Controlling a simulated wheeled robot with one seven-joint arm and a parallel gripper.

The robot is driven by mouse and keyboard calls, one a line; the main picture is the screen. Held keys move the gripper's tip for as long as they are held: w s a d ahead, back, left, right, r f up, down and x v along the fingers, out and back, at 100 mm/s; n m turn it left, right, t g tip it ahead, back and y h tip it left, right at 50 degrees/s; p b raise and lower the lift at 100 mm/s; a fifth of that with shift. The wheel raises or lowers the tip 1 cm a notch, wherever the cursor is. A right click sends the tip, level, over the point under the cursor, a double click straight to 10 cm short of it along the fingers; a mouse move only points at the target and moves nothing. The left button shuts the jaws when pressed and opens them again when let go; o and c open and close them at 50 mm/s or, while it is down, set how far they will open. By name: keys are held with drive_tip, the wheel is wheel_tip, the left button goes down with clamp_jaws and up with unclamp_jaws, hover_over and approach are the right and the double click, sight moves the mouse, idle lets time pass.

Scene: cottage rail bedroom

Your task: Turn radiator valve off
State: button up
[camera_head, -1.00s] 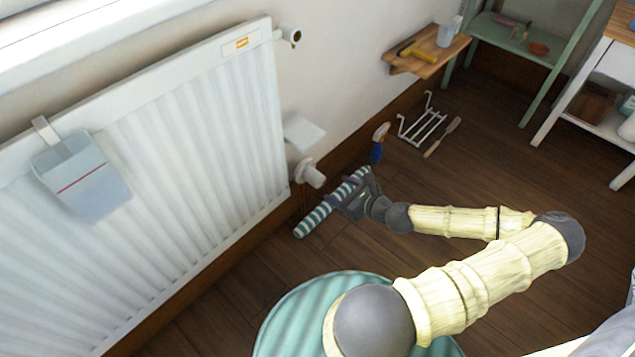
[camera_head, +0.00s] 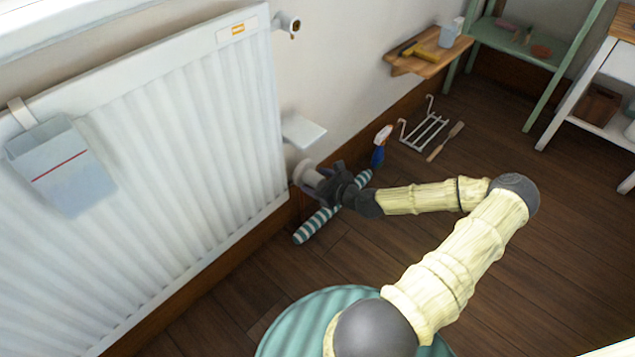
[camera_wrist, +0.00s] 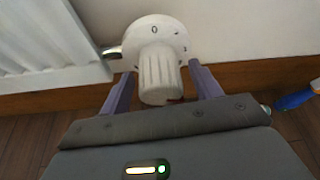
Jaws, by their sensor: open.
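The white radiator (camera_head: 150,150) hangs on the wall at the left. Its valve (camera_head: 307,173) is at the lower right end, partly hidden by my gripper in the head view. In the wrist view the valve knob (camera_wrist: 158,75) is white and ribbed, with a dial behind it showing a 0 and other marks. My gripper (camera_wrist: 160,90) is open, with one finger on each side of the knob. I cannot tell whether the fingers touch it. My gripper also shows in the head view (camera_head: 318,182), at the valve.
A striped roll (camera_head: 315,226) lies on the floor along the wall below my gripper. A spray bottle (camera_head: 380,147), a wire rack (camera_head: 425,130) and a small white shelf (camera_head: 303,131) are nearby. A wooden shelf (camera_head: 425,62) is further right. Open floor lies to the right.

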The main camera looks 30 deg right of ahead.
drive_tip(key=c, duration=1)
drive_tip(key=shift+r+p, duration=0.1)
drive_tip(key=shift+p, duration=0.25)
